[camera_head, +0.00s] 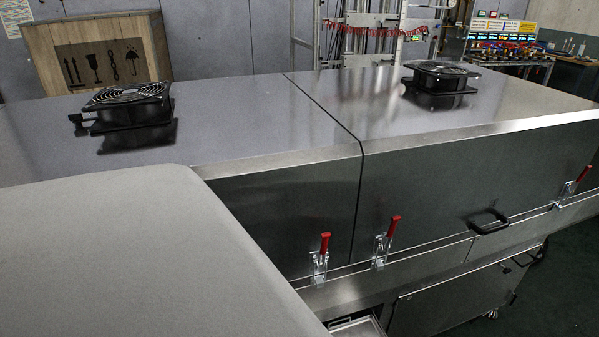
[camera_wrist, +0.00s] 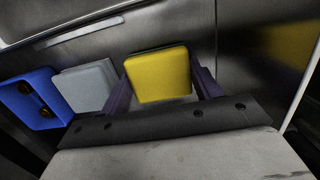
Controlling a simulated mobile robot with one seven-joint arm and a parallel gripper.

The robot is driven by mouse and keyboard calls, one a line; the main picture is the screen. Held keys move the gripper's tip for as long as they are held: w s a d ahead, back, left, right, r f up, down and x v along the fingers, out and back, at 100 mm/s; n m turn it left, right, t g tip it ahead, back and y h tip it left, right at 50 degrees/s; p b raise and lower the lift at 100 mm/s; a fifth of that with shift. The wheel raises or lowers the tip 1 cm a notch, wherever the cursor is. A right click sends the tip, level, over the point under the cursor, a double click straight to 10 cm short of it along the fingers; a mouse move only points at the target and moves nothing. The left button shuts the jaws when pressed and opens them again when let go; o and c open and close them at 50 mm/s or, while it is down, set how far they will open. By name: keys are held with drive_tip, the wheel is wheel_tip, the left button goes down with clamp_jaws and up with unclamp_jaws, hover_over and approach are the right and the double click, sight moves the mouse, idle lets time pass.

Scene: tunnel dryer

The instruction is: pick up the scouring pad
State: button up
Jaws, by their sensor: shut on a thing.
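The scouring pad (camera_wrist: 158,74) appears in the wrist view as a yellow block with rounded corners. My gripper (camera_wrist: 162,88) has one dark finger on each side of it and is shut on it. The pad's lower edge is near the dark gripper body, and its underside is hidden. In the head view neither the pad nor my gripper can be seen.
Left of the pad in the wrist view are a grey block (camera_wrist: 84,88) and a blue piece (camera_wrist: 35,98) with orange spots. Metal walls are close by. The head view shows the dryer's metal housing (camera_head: 270,115) with red-handled clamps (camera_head: 387,243) and fans (camera_head: 128,105).

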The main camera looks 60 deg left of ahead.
wheel_tip(320, 180, up, 20)
drive_tip(key=shift+f+p, duration=0.2)
drive_tip(key=shift+p, duration=0.2)
